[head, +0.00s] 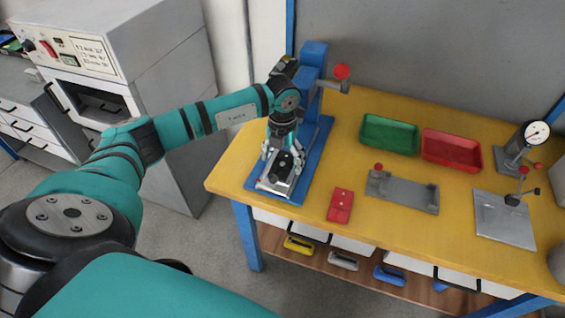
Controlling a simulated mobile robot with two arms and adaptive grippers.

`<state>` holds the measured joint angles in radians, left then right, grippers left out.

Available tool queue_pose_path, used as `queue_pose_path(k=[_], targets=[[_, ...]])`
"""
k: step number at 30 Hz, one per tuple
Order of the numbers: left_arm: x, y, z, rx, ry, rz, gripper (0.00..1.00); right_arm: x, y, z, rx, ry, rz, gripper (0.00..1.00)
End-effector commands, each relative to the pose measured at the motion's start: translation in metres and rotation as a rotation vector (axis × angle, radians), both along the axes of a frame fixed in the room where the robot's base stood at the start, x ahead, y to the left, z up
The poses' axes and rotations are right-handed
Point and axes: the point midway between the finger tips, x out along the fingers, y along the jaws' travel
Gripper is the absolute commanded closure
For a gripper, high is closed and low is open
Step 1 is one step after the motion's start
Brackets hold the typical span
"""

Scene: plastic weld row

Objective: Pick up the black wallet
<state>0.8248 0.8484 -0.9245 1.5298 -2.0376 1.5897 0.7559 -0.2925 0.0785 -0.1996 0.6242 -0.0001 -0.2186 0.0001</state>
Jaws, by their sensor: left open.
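My left gripper (281,165) is open and points down over the grey metal plate (272,187) of the blue press (312,150), at the left end of the yellow table. A small black shape (286,163) shows between its fingers. It may be the black wallet, but it is too small and too covered to be sure, and I cannot tell whether the fingers touch it. No other black wallet is clear in the view. My right gripper is not in view.
The yellow table (370,228) also holds a green tray (390,134), a red tray (452,150), a small red block (340,205), a grey fixture (402,192) and a gauge stand (520,150). The press column and red knob (342,72) stand close beside my left wrist. A grey machine (120,60) stands left.

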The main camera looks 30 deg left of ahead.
Motion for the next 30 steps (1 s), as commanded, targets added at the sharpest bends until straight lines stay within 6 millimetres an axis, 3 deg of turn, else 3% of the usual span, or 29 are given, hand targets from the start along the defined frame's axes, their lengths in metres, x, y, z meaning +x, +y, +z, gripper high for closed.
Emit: queue_pose_path(k=[6, 11, 26, 30], targets=[[0.000, -0.001, -0.014, -0.001, 0.000, -0.001, 0.19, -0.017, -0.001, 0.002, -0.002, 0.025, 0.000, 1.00], [0.000, 0.000, -0.014, -0.001, 0.000, -0.001, 0.19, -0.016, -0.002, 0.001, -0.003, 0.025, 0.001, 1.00], [0.000, 0.000, -0.013, -0.001, -0.001, 0.000, 0.85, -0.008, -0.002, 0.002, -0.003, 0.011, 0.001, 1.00], [0.000, 0.000, -0.013, -0.001, -0.001, 0.000, 0.85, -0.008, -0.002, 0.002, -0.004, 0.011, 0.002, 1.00]])
